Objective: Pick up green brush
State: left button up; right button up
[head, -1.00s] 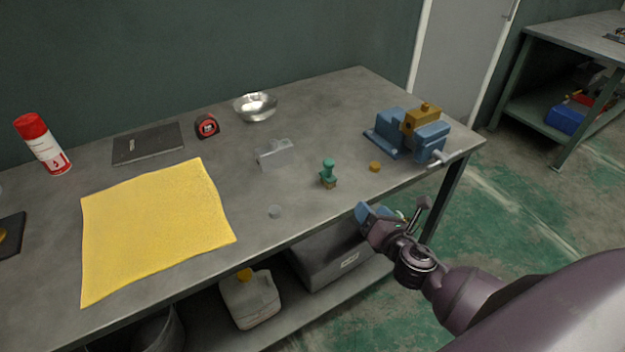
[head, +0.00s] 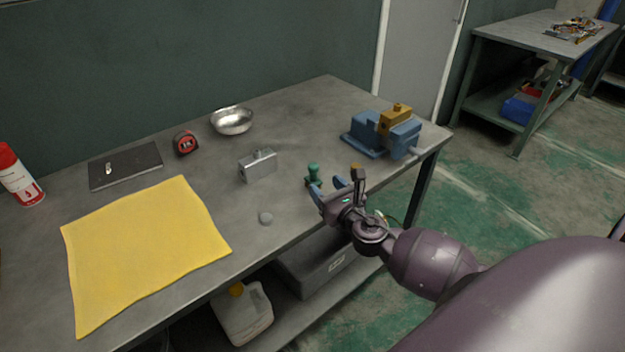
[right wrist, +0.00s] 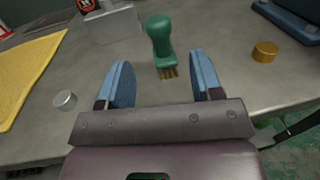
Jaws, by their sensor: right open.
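The green brush (head: 312,172) stands upright on the grey workbench, partly hidden by my right gripper in the head view. In the right wrist view the brush (right wrist: 160,40) shows its round green knob and tan bristles, just beyond the fingertips and roughly centred between them. My right gripper (head: 328,187) is open, its two blue fingers (right wrist: 160,80) pointing at the brush with nothing between them. My left gripper is not in view.
A grey metal block (head: 257,167) and a small silver cap (head: 265,218) lie left of the brush. A brass cap (right wrist: 265,51) lies to its right. A blue vise (head: 372,135) stands at the bench's right end. A yellow cloth (head: 145,250) covers the left front.

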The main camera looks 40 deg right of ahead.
aim_at(315, 175)
jog(key=shift+w+d+f, duration=0.1)
jog(key=shift+w+d, duration=0.1)
jog(key=shift+w, duration=1.55)
jog(key=shift+w+d, duration=0.15)
jog(key=shift+w, duration=1.6)
jog(key=shift+c, duration=0.2)
jog(key=c, duration=0.9)
